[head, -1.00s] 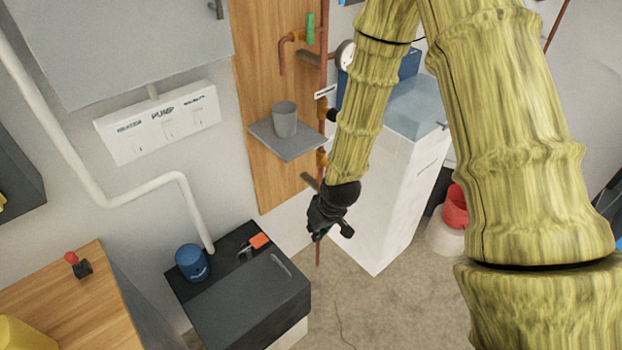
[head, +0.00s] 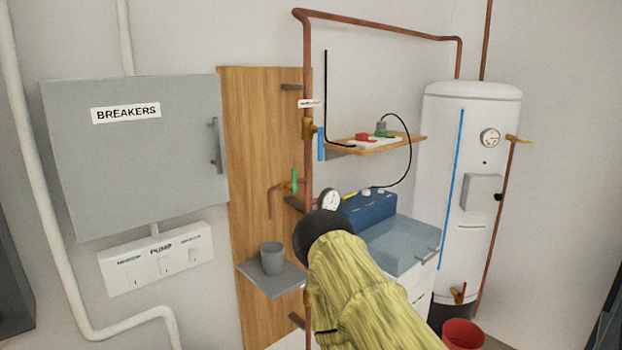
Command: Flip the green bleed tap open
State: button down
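The green bleed tap (head: 294,180) is a small upright green handle on a brass fitting. It sits on a short copper branch (head: 272,198) that bends down on its left, in front of the wooden board. The branch joins the vertical copper pipe (head: 307,90). My arm reaches in from the lower right and ends in a rounded black part, seemingly the back of my gripper (head: 322,234). It appears below and to the right of the tap in the picture. The fingers are hidden, so I cannot see whether they are open or hold anything.
A grey cup (head: 272,258) stands on a small grey shelf (head: 262,280) below the tap. A pressure gauge (head: 329,201) and a blue box (head: 368,212) are to the right. A blue handle (head: 320,144) is higher on the pipe. The breaker cabinet (head: 140,175) is at left.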

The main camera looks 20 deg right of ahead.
aim_at(294, 188)
jog(key=k, duration=0.6)
jog(key=z, duration=0.7)
jog(key=i, duration=1.1)
jog(key=u, duration=0.15)
